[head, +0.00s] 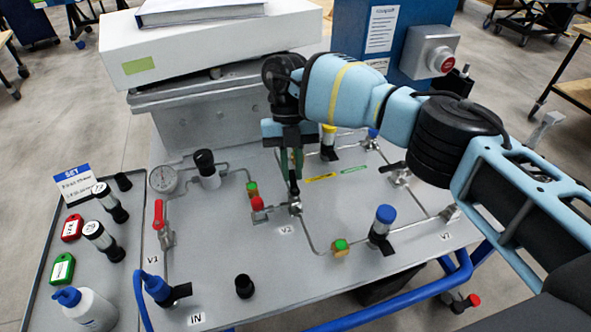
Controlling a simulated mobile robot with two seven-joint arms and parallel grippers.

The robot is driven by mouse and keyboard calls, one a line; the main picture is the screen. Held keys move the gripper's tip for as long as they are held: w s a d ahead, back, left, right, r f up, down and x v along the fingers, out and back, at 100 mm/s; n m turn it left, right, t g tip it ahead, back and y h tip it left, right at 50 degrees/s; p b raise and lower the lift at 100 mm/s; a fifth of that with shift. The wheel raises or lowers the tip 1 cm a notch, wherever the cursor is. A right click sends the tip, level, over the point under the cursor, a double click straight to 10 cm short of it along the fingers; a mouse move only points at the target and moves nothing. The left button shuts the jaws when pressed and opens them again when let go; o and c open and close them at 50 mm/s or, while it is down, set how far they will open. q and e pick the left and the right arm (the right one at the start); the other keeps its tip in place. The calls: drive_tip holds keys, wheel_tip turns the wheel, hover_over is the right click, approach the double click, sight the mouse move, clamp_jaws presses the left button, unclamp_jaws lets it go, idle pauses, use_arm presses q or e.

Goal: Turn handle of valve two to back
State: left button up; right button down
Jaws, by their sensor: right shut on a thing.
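Valve two (295,207), marked V2, sits in the middle of the grey panel in the head view. Its dark handle (293,186) points up towards the back of the panel. My right gripper (292,168) comes down over the valve from behind and is shut on this handle. The fingers hide the upper part of the handle. My left gripper is not in view.
Valve V1 with a red handle (158,214) and a pressure gauge (163,179) stand to the left. A red-capped fitting (257,204) is close left of valve two. A blue-capped part (382,224) stands to the right. A tray (50,228) holds tags and bottles at far left.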

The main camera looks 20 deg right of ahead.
drive_tip(key=shift+a+n+h+b, duration=0.4)
drive_tip(key=shift+n+b, duration=0.1)
drive_tip(key=shift+n, duration=0.5)
drive_tip(key=c, duration=1.4)
unclamp_jaws()
drive_tip(key=shift+r, duration=0.1)
drive_tip(key=b+v, duration=0.2)
drive_tip(key=v, duration=0.5)
drive_tip(key=shift+r, duration=0.35)
drive_tip(key=shift+w, duration=0.15)
